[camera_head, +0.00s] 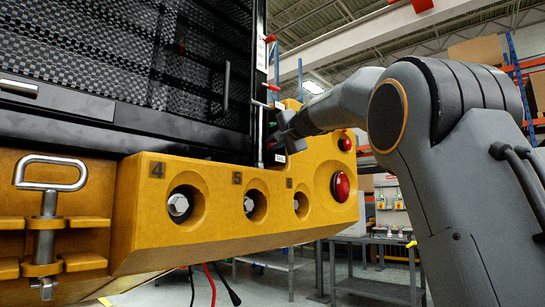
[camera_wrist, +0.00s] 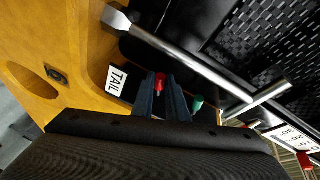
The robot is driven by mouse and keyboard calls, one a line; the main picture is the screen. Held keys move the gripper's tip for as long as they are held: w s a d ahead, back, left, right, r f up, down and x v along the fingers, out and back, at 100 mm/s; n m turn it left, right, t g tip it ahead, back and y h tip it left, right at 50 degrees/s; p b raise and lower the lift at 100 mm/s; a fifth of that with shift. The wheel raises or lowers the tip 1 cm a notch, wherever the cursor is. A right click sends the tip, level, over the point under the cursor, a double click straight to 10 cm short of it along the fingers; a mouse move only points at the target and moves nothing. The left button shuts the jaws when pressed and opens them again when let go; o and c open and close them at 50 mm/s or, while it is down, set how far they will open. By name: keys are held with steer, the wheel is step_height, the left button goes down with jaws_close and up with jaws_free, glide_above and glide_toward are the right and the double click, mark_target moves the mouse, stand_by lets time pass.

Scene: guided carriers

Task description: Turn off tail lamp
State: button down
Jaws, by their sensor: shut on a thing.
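A metal rod (camera_wrist: 195,62) crosses close above the fingers in the wrist view. The yellow bumper (camera_head: 225,200) has numbered holes with bolts and a red round lamp (camera_head: 340,186). A metal clamp handle (camera_head: 50,175) is at left. Grey work tables (camera_head: 375,290) stand behind.

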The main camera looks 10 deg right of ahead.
steer(key=shift+f+n+b, duration=0.25)
steer(key=shift+n+b, duration=0.35)
steer(key=shift+b, duration=0.75)
steer(key=c, duration=1.7)
jaws_free()
steer(key=shift+c, duration=0.2)
steer(key=b+v, duration=0.2)
steer(key=v, duration=0.5)
steer(key=shift+s, duration=0.35)
steer(key=shift+d+f, duration=0.1)
steer(key=shift+d+t, duration=0.1)
steer(key=shift+t, duration=0.2)
